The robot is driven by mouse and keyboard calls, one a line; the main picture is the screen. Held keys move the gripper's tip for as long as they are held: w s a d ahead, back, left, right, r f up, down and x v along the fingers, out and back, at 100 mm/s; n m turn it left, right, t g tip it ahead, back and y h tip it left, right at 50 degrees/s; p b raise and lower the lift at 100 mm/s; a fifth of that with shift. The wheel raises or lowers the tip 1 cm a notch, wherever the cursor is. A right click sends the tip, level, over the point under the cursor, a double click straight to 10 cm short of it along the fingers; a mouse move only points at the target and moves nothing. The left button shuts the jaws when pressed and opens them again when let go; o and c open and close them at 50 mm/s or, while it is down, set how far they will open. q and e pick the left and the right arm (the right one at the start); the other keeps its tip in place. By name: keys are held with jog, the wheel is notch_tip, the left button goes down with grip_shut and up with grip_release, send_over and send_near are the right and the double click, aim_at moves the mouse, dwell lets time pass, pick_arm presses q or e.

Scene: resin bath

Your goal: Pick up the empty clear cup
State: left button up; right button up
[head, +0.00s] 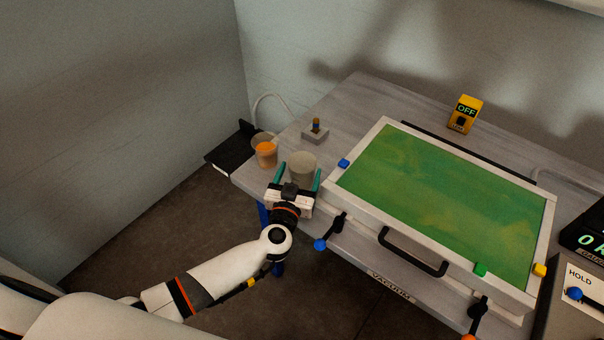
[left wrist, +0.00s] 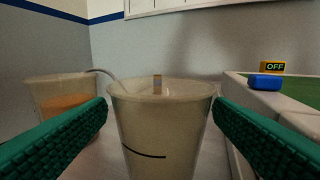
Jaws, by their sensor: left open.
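The empty clear cup (head: 302,166) stands upright on the grey table, near its left end. In the left wrist view the same clear cup (left wrist: 160,130) fills the middle, with a dark line on its wall. My left gripper (head: 297,180) is open, its green fingers on either side of the cup. In the left wrist view the fingers (left wrist: 160,125) flank the cup, and I cannot tell whether they touch it. My right gripper is not in view.
A cup with orange contents (head: 266,155) stands just left of the clear cup. A white-framed box with a green top (head: 440,205) lies close on the right. A small grey block with a peg (head: 316,132) and a yellow OFF box (head: 465,114) stand farther back.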

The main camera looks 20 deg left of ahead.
pick_arm(q)
jog(key=w, duration=0.3)
jog(key=shift+s, duration=0.1)
jog(key=c, duration=0.7)
